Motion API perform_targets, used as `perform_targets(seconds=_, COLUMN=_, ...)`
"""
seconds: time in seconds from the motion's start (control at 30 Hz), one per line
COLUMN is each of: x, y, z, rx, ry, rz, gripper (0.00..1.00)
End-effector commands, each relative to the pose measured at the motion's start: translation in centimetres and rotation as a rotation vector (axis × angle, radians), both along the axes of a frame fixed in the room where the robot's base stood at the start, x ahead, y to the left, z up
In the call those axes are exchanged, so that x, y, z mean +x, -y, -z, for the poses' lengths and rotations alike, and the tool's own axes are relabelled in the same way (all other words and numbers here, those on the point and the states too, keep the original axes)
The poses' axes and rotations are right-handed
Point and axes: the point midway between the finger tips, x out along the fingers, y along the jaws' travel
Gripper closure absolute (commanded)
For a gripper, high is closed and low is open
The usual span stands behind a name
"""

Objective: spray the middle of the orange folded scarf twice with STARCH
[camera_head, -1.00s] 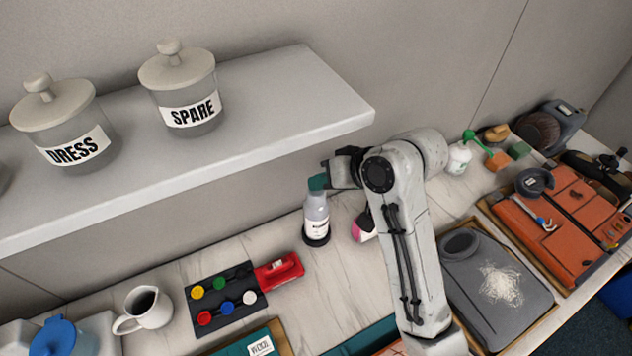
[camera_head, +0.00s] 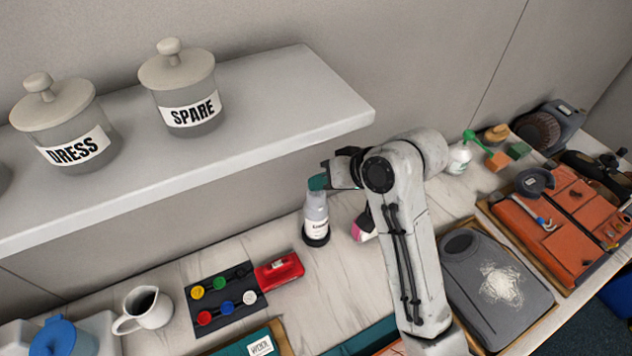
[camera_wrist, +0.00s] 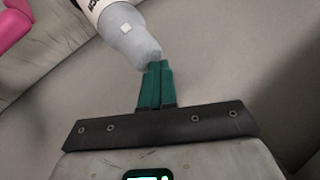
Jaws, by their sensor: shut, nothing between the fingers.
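A grey-white bottle (camera_head: 316,215) with a dark base stands upright on the counter. Its label is partly readable in the wrist view, ending in "CH" on the bottle (camera_wrist: 125,30). My gripper (camera_head: 318,182) is at the bottle's top, its green fingers shut with nothing between them. In the wrist view the fingertips (camera_wrist: 158,68) meet just at the bottle's tapered end; whether they touch it I cannot tell. Another orange patch at the bottom is mostly hidden by my arm.
A pink-and-white item (camera_head: 364,227) stands close right of the bottle. A white spray bottle with green head (camera_head: 459,157) stands farther right. A shelf (camera_head: 300,95) with jars overhangs the counter. A red item (camera_head: 278,270) and a white jug (camera_head: 147,307) are left.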

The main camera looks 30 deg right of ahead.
Motion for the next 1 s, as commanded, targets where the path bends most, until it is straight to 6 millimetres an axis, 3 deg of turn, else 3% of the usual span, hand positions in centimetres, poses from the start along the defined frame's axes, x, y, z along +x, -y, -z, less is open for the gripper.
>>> perform_targets(seconds=0.03, x=-0.3, y=-0.1, z=0.9, rx=-0.001, ry=-0.022, rz=-0.004, gripper=1.00)
perform_targets(seconds=1.0, x=-0.4, y=-0.1, z=2.0, rx=-0.002, ry=-0.022, rz=-0.004, gripper=1.00)
